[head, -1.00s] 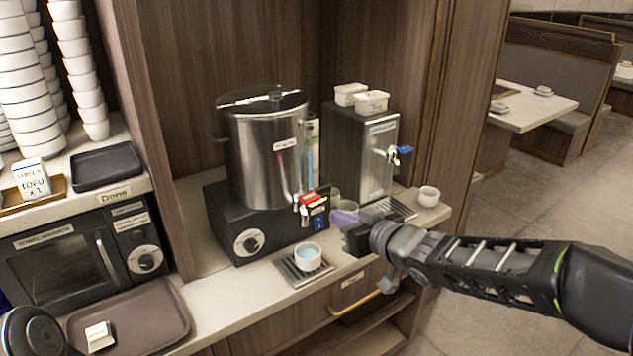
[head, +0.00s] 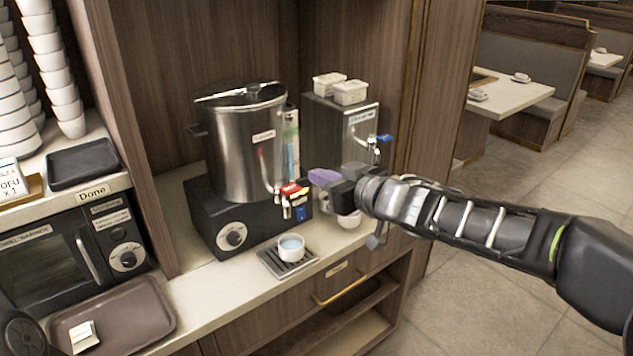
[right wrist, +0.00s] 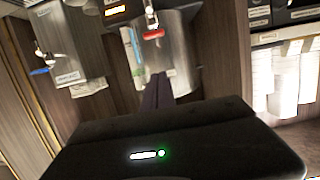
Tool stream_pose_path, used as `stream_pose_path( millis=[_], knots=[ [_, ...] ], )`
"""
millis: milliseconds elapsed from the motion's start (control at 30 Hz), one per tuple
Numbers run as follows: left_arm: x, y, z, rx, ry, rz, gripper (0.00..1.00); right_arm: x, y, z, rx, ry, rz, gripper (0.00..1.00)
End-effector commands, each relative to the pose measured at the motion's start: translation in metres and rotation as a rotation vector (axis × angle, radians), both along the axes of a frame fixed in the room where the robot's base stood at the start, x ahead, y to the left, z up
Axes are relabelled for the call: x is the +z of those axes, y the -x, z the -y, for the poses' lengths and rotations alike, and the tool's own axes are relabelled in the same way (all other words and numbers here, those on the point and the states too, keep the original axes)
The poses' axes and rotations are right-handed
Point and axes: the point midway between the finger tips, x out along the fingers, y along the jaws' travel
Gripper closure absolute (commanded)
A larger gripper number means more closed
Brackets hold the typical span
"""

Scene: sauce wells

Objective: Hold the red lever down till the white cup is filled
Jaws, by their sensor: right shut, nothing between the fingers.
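The white cup (head: 291,247) stands upright on a drip tray (head: 272,262) under the tap of the steel urn (head: 240,150). Pale bluish liquid shows inside the cup. The red lever (head: 290,188) sits on top of that tap; in the right wrist view the lever (right wrist: 153,35) shows beyond my fingers. My right gripper (head: 322,177) is to the right of the lever and slightly higher, apart from it. It is shut and empty; its dark fingers (right wrist: 157,92) lie together in the right wrist view. My left gripper is not in view.
A second dispenser (head: 340,130) with a blue-handled tap (head: 384,139) stands behind my right gripper. A microwave (head: 70,260), a brown tray (head: 115,315) and stacked bowls (head: 50,60) are at the left. My right arm hides part of the counter.

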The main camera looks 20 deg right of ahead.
Motion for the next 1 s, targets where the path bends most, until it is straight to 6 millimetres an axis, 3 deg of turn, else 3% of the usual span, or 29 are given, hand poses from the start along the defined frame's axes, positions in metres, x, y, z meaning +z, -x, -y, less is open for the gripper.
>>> stream_pose_path(
  millis=[467,533,700,1000],
  knots=[
    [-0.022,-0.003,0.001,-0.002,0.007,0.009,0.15,-0.025,-0.080,-0.033,0.003,-0.001,-0.002,1.00],
    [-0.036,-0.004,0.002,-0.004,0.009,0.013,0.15,-0.043,-0.079,-0.032,0.000,0.000,-0.002,1.00],
    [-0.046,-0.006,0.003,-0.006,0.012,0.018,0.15,-0.058,-0.078,-0.032,0.001,-0.001,0.000,1.00],
    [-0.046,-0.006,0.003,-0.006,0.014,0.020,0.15,-0.061,-0.078,-0.032,0.000,0.000,0.000,1.00]
  ],
)
